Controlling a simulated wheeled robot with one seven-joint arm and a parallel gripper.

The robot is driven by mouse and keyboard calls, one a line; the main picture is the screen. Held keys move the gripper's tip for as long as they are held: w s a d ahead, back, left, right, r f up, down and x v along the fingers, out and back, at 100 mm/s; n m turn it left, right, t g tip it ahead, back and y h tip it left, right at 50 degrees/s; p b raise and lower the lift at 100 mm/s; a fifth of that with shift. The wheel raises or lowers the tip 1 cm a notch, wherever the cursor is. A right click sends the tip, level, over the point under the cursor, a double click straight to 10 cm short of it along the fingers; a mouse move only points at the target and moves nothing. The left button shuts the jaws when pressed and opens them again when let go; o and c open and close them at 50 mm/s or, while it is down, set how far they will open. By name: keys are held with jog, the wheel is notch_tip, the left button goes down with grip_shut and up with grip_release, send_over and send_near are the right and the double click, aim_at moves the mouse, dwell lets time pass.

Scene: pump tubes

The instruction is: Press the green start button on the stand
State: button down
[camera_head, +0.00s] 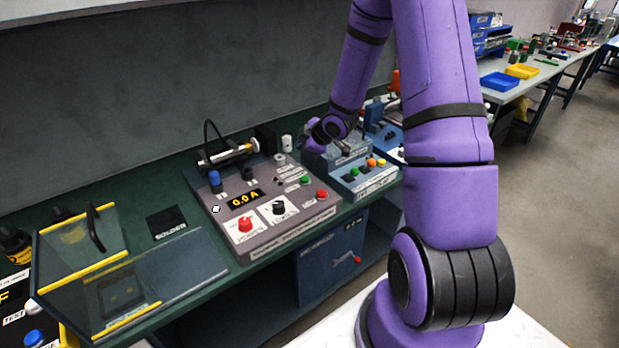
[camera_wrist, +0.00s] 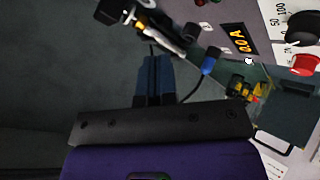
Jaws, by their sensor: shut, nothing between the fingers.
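A blue stand (camera_head: 372,185) with small buttons on its sloped front is at the middle right of the head view. A green button (camera_head: 354,171) sits at its left, beside orange and yellow ones. A second green button (camera_head: 305,180) is on the grey panel (camera_head: 225,235) to the left; labels are too small to read. My gripper (camera_wrist: 157,62) is shut and empty in the wrist view, its dark blue fingers pressed together. In the head view my purple wrist hangs by the stand's back left, apart from both green buttons; the fingertips are hard to make out there.
The grey panel carries a 0.0 A display (camera_head: 243,199), a red knob (camera_head: 245,224), a black knob (camera_head: 279,207) and a red button (camera_head: 322,194). A blue plug (camera_wrist: 209,62) on a black cord stands on it. A clear hinged cover (camera_head: 150,285) is at left.

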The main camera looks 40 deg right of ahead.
aim_at(304, 179)
jog(key=shift+f, duration=0.1)
dwell(0.3)
jog(key=shift+f, duration=4.35)
jog(key=shift+f, duration=0.15)
jog(key=shift+f, duration=0.25)
jog(key=shift+f, duration=0.6)
jog(key=shift+r, duration=1)
jog(key=shift+r, duration=0.1)
jog(key=shift+r, duration=2.45)
